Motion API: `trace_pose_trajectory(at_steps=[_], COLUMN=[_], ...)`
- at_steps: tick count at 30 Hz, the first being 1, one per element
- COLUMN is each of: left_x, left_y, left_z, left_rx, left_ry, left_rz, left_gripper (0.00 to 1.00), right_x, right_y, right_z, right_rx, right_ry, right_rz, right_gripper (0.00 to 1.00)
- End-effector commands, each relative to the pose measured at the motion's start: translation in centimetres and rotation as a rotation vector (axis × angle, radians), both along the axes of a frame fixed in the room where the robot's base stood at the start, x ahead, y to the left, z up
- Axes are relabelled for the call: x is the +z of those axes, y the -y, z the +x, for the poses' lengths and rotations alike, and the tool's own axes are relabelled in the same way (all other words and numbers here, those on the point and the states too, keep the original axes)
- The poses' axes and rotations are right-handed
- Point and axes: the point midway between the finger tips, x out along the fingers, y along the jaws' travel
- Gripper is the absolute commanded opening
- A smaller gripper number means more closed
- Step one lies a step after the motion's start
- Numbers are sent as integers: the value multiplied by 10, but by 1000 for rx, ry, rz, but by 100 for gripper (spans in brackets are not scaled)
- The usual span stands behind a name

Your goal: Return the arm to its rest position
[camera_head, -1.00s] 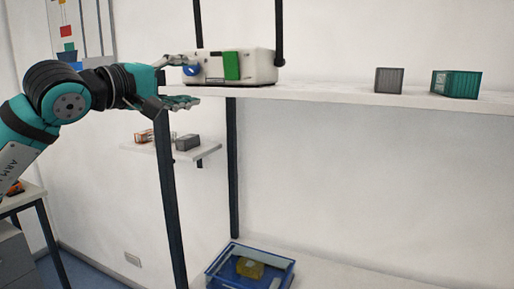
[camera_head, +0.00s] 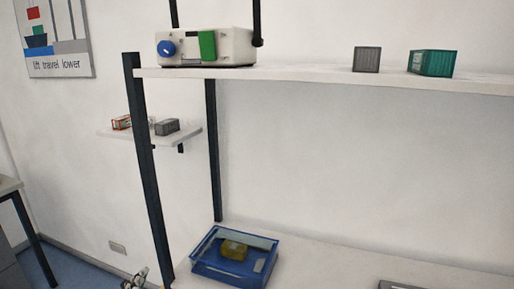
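Neither arm is clearly in the camera_head view. A small piece of dark and light machinery (camera_head: 135,279) shows at the bottom edge, left of the shelf post; it may be part of my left gripper, but too little shows to tell its state. My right gripper is not in view. The white control box (camera_head: 230,47) stands on the upper shelf, with a blue knob (camera_head: 167,49) and a green panel (camera_head: 208,46) on its front. Nothing touches the box.
The upper shelf (camera_head: 300,77) also bears a grey container (camera_head: 367,59) and a teal container (camera_head: 433,63). A blue tray (camera_head: 203,270) with a yellow block (camera_head: 234,250) sits on the lower surface. A small side shelf (camera_head: 112,132) holds little containers. A dark post (camera_head: 146,170) stands at left.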

Motion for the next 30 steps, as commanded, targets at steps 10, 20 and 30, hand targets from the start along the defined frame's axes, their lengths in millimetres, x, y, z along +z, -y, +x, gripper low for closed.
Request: trace_pose_trajectory(at_steps=[10,20,30], left_x=[-149,-192,-291], left_y=[5,22,26], left_z=[-141,-241,-230], left_rx=[220,367,388], left_ry=[-591,-909,-969], left_rz=[-470,-669,-667], left_gripper=[57,57,57], right_x=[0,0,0], right_y=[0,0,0], right_z=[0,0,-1], right_rx=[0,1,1], right_ry=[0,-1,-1], right_rz=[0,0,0], right_gripper=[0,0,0])
